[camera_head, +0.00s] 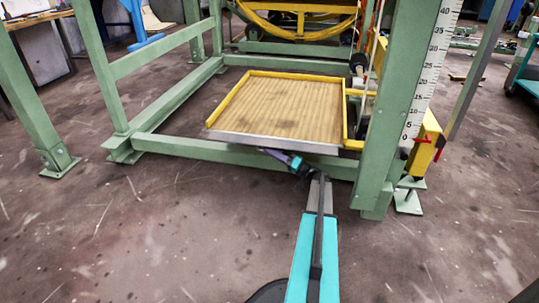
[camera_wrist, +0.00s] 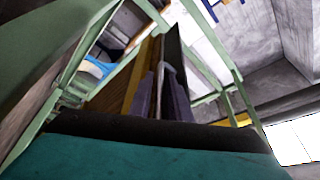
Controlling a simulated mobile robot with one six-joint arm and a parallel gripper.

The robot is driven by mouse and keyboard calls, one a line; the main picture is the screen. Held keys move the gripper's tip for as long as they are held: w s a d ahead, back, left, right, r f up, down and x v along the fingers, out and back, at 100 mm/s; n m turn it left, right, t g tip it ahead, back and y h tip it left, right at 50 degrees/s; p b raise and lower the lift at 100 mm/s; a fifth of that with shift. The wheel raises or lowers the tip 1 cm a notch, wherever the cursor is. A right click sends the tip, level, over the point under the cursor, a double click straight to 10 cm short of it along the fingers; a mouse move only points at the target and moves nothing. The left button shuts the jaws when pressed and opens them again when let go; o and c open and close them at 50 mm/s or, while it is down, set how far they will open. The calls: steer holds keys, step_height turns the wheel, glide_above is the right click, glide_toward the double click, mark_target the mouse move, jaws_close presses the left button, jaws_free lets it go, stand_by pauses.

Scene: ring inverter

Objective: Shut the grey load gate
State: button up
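The grey load gate (camera_head: 270,142) shows in the head view as a thin grey strip along the front edge of the wooden platform (camera_head: 285,105). It looks low, with the platform boards in view behind it. My gripper (camera_head: 276,155) is just below and in front of the strip, near its middle. In the wrist view my gripper fingers (camera_wrist: 160,92) point up beside a long dark plate edge (camera_wrist: 178,50), which seems to be the gate. The finger gap is hard to read, and I cannot tell whether they touch or hold the gate.
Yellow rims (camera_head: 227,97) edge the platform's other sides. A green steel frame (camera_head: 180,146) surrounds it, with a thick post (camera_head: 385,150) and a white scale (camera_head: 425,75) on the right. The concrete floor (camera_head: 150,230) in front is clear.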

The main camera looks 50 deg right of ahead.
steer(key=shift+w+r, duration=0.1)
steer(key=shift+w, duration=0.05)
jaws_close()
steer(key=shift+a, duration=0.2)
steer(key=shift+d, duration=0.1)
steer(key=shift+r+p, duration=0.1)
steer(key=shift+p, duration=0.25)
